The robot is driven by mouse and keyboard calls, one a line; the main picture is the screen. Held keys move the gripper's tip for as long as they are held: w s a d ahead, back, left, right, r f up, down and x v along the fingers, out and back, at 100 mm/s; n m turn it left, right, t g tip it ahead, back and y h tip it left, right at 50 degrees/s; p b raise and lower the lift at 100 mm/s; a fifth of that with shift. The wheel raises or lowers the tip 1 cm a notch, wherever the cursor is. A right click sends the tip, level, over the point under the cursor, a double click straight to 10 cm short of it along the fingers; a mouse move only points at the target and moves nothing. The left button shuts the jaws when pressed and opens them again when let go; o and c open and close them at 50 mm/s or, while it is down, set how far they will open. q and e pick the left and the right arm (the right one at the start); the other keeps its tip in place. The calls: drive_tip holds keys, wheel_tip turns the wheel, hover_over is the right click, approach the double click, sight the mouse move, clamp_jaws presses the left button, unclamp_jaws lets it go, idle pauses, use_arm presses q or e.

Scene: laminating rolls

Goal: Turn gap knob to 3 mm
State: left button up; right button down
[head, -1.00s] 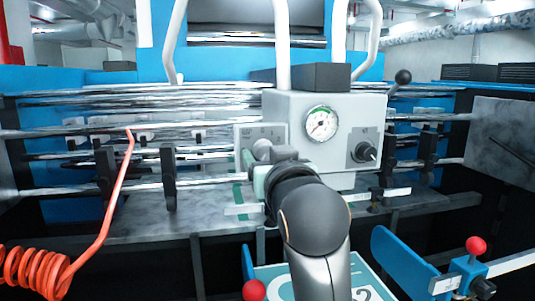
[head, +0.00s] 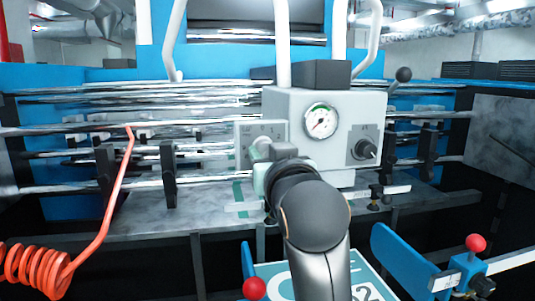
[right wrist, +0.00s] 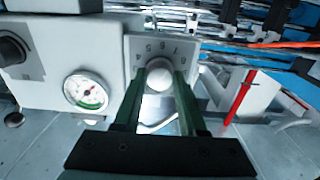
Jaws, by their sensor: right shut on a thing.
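The gap knob (head: 262,147) is a pale round knob on a small scale plate (head: 275,132), left of the gauge on the grey control box. In the right wrist view the knob (right wrist: 159,76) sits between the two green fingers of my right gripper (right wrist: 158,97), which is shut on it. The numbered scale plate (right wrist: 190,52) shows around the knob, with figures near 4 to 8. The knob's pointer cannot be made out. In the head view my right gripper (head: 262,168) is partly hidden by its own wrist. My left gripper is not in view.
A round pressure gauge (head: 320,121) and a black knob (head: 365,149) are on the control box (head: 300,100). Metal rollers (head: 90,185) run across the machine. A coiled orange hose (head: 40,270) hangs at left. Red-knobbed blue guides (head: 405,262) stand at lower right.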

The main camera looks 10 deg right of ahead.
drive_tip(key=shift+r+n+p, duration=0.1)
drive_tip(key=shift+n+p, duration=0.6)
drive_tip(key=shift+n, duration=0.1)
drive_tip(key=shift+d+n+p, duration=0.1)
drive_tip(key=shift+n+p, duration=0.3)
drive_tip(key=shift+n, duration=0.4)
drive_tip(key=n, duration=0.3)
drive_tip(key=shift+n, duration=0.3)
drive_tip(key=n, duration=0.3)
drive_tip(key=shift+n, duration=0.4)
drive_tip(key=n, duration=0.8)
drive_tip(key=shift+n, duration=0.4)
drive_tip(key=n, duration=0.4)
drive_tip(key=shift+n, duration=0.3)
